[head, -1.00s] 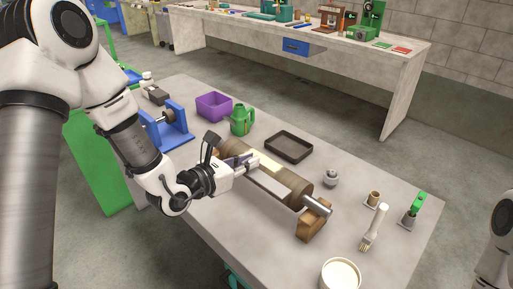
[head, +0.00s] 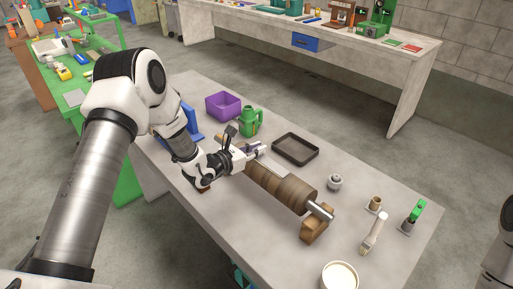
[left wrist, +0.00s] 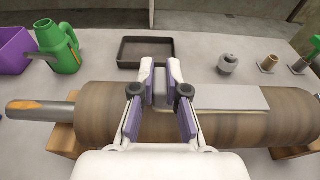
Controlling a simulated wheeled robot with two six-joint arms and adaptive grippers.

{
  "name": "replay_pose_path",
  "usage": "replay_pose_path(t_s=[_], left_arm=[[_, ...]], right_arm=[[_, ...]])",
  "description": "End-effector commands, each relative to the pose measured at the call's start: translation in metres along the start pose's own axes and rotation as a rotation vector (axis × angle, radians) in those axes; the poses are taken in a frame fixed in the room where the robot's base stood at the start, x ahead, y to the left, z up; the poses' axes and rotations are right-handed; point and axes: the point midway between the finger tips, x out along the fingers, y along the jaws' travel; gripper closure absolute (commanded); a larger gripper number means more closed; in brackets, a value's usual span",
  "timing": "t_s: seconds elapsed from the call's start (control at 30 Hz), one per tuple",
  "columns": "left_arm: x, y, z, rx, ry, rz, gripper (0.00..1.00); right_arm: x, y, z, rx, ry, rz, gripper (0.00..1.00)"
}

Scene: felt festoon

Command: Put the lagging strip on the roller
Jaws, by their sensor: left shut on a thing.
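The roller (head: 285,188) is a thick brown cylinder with a metal shaft, lying across wooden supports; it spans the left wrist view (left wrist: 100,120). The lagging strip (left wrist: 230,97) is a flat grey piece along the top, far side of the roller, with a pale edge beneath it. I cannot tell whether it is pressed flat. My left gripper (head: 258,152) is over the roller's far-left end. In the left wrist view its purple-padded fingers (left wrist: 160,88) are shut on a grey part at the strip's left end. My right gripper is out of view.
Behind the roller are a dark tray (head: 296,147), a green watering can (head: 250,122) and a purple bin (head: 222,106). The near left tabletop is clear.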

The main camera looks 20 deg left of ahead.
Motion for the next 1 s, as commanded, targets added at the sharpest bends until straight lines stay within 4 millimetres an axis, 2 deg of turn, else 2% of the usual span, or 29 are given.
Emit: replay_pose_path(t_s=[0.1, 0.13, 0.2, 0.47, 0.57, 0.6, 0.67, 0.83, 1.0], left_arm=[[0.001, 0.000, -0.004, 0.000, 0.000, 0.000, 1.00], [0.001, 0.000, -0.003, 0.000, 0.000, 0.000, 0.80], [0.000, 0.000, -0.003, 0.000, 0.000, 0.000, 0.62], [0.000, 0.000, -0.002, 0.000, 0.000, 0.000, 0.62], [-0.001, 0.000, 0.004, 0.000, 0.000, 0.000, 0.62], [-0.004, 0.001, 0.000, -0.002, 0.000, 0.002, 0.62], [-0.015, 0.002, -0.002, -0.003, 0.000, 0.004, 0.62], [-0.059, 0.002, -0.002, -0.009, -0.004, 0.005, 0.62], [-0.100, 0.002, 0.001, -0.008, -0.004, 0.005, 0.62]], right_arm=[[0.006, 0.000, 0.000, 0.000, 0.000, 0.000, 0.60], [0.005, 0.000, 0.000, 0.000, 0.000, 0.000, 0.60], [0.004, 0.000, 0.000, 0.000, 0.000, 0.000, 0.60], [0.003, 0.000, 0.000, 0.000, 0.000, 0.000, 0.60], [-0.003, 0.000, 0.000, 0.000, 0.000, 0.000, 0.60], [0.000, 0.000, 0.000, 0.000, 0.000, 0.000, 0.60], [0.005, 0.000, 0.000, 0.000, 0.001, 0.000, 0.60], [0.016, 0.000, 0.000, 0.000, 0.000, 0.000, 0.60], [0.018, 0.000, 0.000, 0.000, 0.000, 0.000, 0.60]])
